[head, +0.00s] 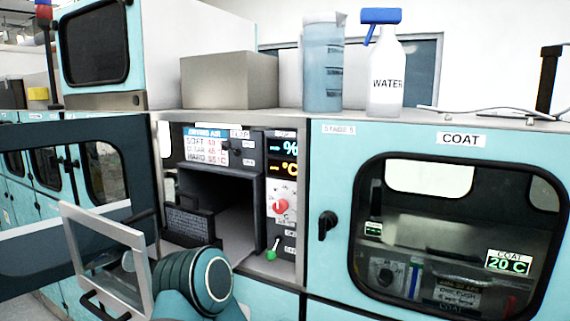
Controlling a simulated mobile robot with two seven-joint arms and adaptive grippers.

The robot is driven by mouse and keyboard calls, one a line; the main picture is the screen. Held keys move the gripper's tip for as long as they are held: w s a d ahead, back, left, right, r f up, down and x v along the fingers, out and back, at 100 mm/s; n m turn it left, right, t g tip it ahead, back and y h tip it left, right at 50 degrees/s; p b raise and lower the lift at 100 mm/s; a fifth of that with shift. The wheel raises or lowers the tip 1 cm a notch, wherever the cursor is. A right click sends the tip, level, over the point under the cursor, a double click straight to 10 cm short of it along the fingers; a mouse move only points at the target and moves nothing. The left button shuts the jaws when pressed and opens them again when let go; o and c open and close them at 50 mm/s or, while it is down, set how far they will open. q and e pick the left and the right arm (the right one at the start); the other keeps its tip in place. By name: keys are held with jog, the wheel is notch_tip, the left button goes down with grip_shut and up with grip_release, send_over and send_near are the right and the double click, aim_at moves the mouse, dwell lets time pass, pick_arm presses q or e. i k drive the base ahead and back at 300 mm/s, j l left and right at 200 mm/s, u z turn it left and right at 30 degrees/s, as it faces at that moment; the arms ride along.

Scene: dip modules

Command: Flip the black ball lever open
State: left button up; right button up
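I cannot make out a black ball lever for certain. A small dark knob-like part (234,146) shows beside the drying air label, too small to tell what it is. A lever with a green ball (271,254) stands at the foot of the control panel (283,180), right of the open dark chamber (237,215). A black handle (327,225) is on the left edge of the shut COAT door (455,235). A teal and grey link of my arm rises at the bottom, left of the green ball. Neither gripper can be made out.
A dark mesh-sided block (188,224) sits at the chamber mouth. A jug (322,65) and a WATER bottle (387,75) stand on top.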

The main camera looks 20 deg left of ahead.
aim_at(226, 145)
jog(key=j+u, duration=0.1)
jog(key=u, duration=0.4)
jog(key=j+u, duration=0.1)
jog(key=u, duration=0.35)
